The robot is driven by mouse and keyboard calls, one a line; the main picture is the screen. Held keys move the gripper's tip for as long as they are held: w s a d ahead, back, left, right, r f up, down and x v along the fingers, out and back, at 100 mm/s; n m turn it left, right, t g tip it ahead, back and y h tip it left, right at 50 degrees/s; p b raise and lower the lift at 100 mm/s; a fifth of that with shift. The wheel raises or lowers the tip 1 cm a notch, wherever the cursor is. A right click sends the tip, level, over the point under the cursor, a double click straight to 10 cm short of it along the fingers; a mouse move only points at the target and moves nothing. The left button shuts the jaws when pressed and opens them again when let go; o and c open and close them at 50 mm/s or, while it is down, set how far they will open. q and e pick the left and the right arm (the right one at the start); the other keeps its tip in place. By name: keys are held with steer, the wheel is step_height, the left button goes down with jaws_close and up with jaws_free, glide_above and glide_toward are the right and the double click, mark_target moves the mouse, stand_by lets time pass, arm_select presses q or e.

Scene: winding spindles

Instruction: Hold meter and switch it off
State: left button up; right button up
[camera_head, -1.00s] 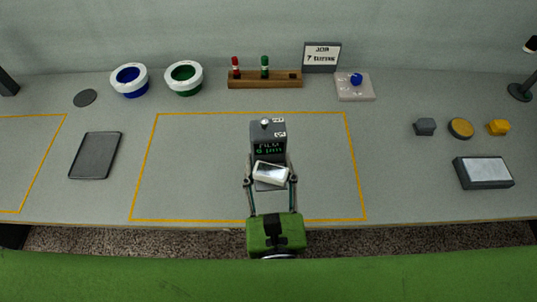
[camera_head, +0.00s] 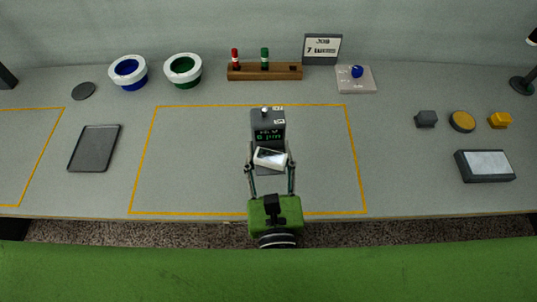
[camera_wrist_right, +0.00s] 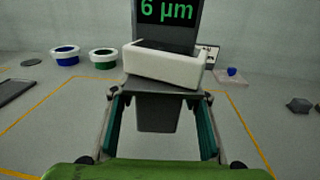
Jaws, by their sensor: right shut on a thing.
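The meter (camera_head: 268,129) is a dark grey upright box with a green lit readout. It stands within the yellow-outlined middle area. The readout shows "6 µm" in the right wrist view (camera_wrist_right: 168,11). A small light knob (camera_head: 264,110) shows on its top. A white block-shaped piece (camera_head: 270,158) sits tilted at its front, and also shows in the right wrist view (camera_wrist_right: 163,66). My right gripper (camera_head: 270,155) has its fingers on both sides of the meter's dark lower part, shut on it. The exact contact is partly hidden by the white piece. My left gripper is not in view.
Blue (camera_head: 128,72) and green (camera_head: 182,69) spools, a wooden rack (camera_head: 264,72) and a job sign (camera_head: 322,48) stand along the back. A dark tray (camera_head: 94,148) lies left. A grey box (camera_head: 484,166) lies right. The outlined area around the meter is clear.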

steer(key=shift+w+f+b, duration=0.7)
steer(key=shift+w+f, duration=0.8)
steer(key=shift+w, duration=0.35)
steer(key=shift+w+f+b, duration=0.75)
steer(key=shift+w+f, duration=0.75)
steer(key=shift+w, duration=0.3)
steer(key=shift+w+f+b, duration=0.7)
steer(key=shift+w+f, duration=0.8)
steer(key=shift+w, duration=0.35)
steer(key=shift+f+b, duration=0.5)
steer(key=shift+f, duration=0.15)
steer(key=shift+s, duration=0.1)
